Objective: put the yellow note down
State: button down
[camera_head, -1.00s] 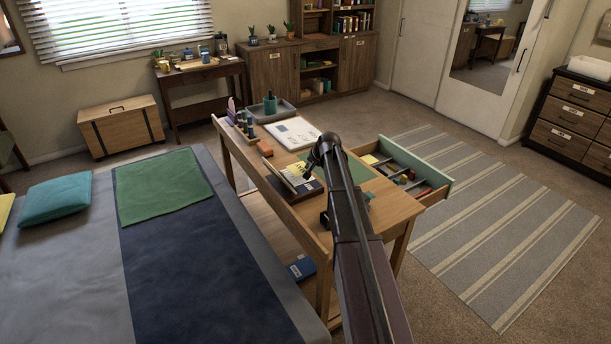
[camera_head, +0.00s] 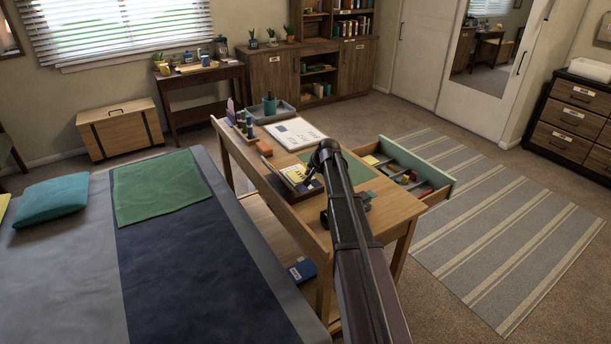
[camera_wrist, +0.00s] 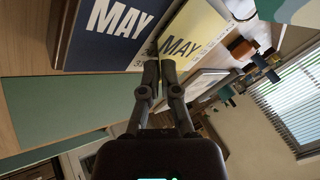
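The yellow note (camera_wrist: 198,32), printed MAY, stands out in the wrist view, with its lower corner at my fingertips. It also shows small and partly hidden in the head view (camera_head: 293,173). My gripper (camera_wrist: 159,75) has its two fingertips nearly together, pinching that corner. A navy pad printed MAY (camera_wrist: 100,38) lies just left of the note; I cannot tell if they touch. In the head view my gripper is mostly hidden behind my arm, over the desk. The green blotter (camera_wrist: 50,115) lies below and left of the fingers in the wrist view.
The desk (camera_head: 398,208) also carries a white printed sheet (camera_head: 295,133), an orange block (camera_head: 264,148) and a grey tray with a teal cup (camera_head: 270,106). A drawer (camera_head: 430,168) stands open at right with small items. A bed is at left.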

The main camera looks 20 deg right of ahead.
jog(key=shift+f, duration=0.15)
jog(key=c, duration=1.1)
grip_release()
jog(key=shift+p+v, duration=0.95)
jog(key=shift+v, duration=0.3)
jog(key=p+v, duration=0.8)
jog(key=v, duration=0.1)
jog(key=shift+s+r, duration=0.1)
jog(key=shift+r, duration=0.3)
